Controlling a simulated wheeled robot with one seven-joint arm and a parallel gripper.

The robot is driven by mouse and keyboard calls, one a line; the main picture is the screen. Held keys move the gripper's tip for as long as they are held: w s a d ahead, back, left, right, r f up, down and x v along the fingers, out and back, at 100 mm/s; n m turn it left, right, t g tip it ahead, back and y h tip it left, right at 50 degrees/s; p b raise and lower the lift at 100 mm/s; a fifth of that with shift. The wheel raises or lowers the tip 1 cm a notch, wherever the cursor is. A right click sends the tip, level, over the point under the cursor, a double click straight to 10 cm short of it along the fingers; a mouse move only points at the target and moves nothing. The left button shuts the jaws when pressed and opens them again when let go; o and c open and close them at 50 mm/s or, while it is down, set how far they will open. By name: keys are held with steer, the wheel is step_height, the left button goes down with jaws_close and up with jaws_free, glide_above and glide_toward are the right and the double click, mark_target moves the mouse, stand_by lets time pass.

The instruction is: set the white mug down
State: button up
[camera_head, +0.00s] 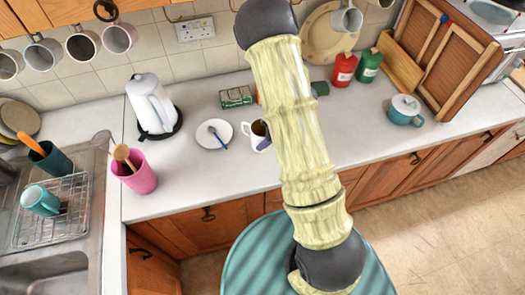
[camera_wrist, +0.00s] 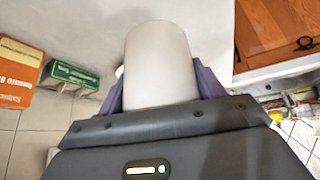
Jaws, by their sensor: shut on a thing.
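The white mug (camera_wrist: 160,62) fills the middle of the wrist view, between the two purple fingers of my gripper (camera_wrist: 160,82). My gripper is shut on it. In the head view the mug (camera_head: 250,134) shows at the counter's middle, just right of a white saucer (camera_head: 210,141), and my arm hides its right part. A bit of a purple finger shows beside it. The mug looks upright in the head view; I cannot tell whether its base touches the white counter (camera_head: 205,176).
A white kettle (camera_head: 150,104) and a pink cup (camera_head: 138,178) stand left. A green box (camera_head: 236,97) lies behind the mug. Counter in front of the saucer is clear.

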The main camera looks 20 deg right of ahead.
steer(key=shift+w+f, duration=0.1)
steer(key=shift+f, duration=1.9)
steer(key=shift+f+p, duration=0.65)
steer(key=shift+f, duration=1.45)
steer(key=shift+f, duration=0.15)
steer(key=o, duration=1.9)
